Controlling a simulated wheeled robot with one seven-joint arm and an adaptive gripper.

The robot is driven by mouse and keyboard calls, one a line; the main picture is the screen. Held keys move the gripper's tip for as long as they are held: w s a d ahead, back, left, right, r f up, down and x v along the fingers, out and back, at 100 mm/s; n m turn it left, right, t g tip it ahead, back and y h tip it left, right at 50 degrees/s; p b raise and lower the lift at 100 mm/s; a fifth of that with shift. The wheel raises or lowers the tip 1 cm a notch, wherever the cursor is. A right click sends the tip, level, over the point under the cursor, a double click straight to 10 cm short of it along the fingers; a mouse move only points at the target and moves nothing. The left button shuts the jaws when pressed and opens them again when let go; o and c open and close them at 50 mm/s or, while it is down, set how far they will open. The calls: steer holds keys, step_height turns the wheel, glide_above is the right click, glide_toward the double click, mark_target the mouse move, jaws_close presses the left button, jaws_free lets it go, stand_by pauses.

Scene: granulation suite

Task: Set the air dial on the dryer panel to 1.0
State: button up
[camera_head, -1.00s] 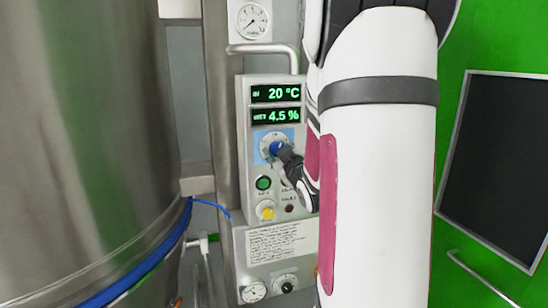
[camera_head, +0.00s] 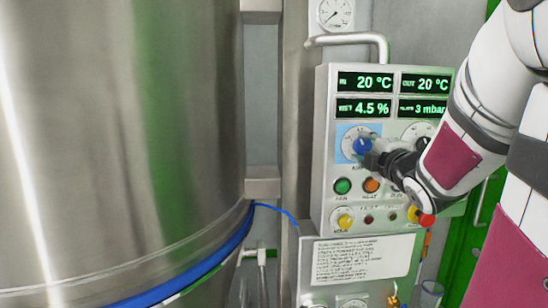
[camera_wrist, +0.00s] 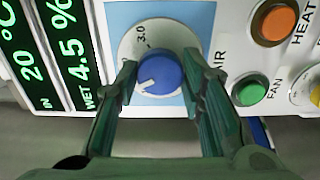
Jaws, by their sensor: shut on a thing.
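The air dial is a blue knob (camera_head: 362,146) on a pale blue patch of the dryer panel (camera_head: 330,160). My gripper (camera_wrist: 162,80) is shut on the knob, one finger on each side. In the head view my gripper (camera_head: 372,152) reaches the knob from the right and covers part of its scale. I cannot read the value at the pointer.
Displays (camera_head: 365,80) above the dial read 20 °C and 4.5 %. A green FAN button (camera_wrist: 250,90) and an orange HEAT button (camera_wrist: 277,21) sit close by. A large steel vessel (camera_head: 120,130) fills the left. A pipe handle (camera_head: 345,40) juts above the panel.

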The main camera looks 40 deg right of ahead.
steer(key=n+b, duration=0.4)
steer(key=shift+w+f, duration=0.1)
steer(key=shift+f, duration=0.15)
steer(key=shift+r+n+b, duration=0.1)
steer(key=shift+n+b, duration=1.2)
steer(key=shift+b, duration=0.1)
steer(key=o, duration=1.1)
steer(key=shift+o, duration=0.2)
steer(key=shift+r, duration=0.1)
steer(key=v, duration=1.2)
